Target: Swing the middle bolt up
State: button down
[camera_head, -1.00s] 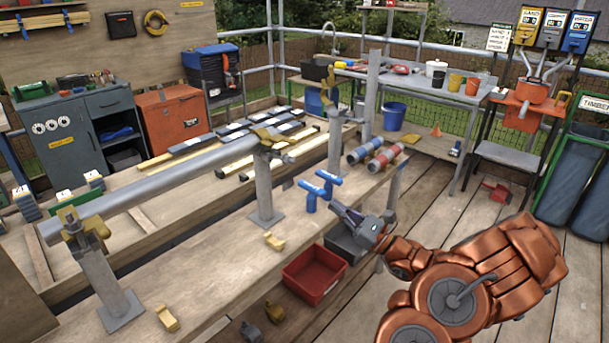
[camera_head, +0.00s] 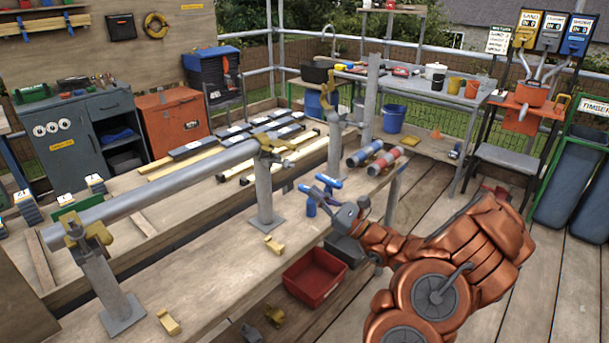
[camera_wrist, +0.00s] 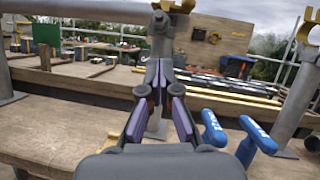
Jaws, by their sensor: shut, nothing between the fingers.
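The middle coupler (camera_head: 272,143) sits at the tube's end on the middle post (camera_head: 264,190). Its bolt is too small to make out clearly. In the wrist view the middle coupler (camera_wrist: 174,6) is at the top edge, with the middle post partly hidden behind my fingers. My gripper (camera_wrist: 162,72) is shut and empty, its tips in line with that post in the picture. In the head view my gripper (camera_head: 334,208) is right of the post and lower than the coupler, apart from it.
Two blue T-handled tools (camera_wrist: 213,130) stand on the bench close to the right of my gripper. The near coupler (camera_head: 88,232) holds the tube's other end. Loose gold pieces (camera_head: 168,321) lie on the bench. A red bin (camera_head: 314,276) is below its edge.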

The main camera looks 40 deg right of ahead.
aim_at(292, 167)
jog(key=shift+w+a+r+p, duration=0.2)
jog(key=shift+w+a+r, duration=0.1)
jog(key=shift+w+r, duration=0.35)
jog(key=shift+w+a+r+p, duration=0.2)
jog(key=shift+w+a+r, duration=0.15)
jog(key=shift+r, duration=0.55)
jog(key=shift+w+a+r+p, duration=0.25)
jog(key=shift+w+r, duration=0.35)
jog(key=shift+r, duration=0.15)
jog(key=shift+r+h+p, duration=0.3)
jog(key=shift+p, duration=0.1)
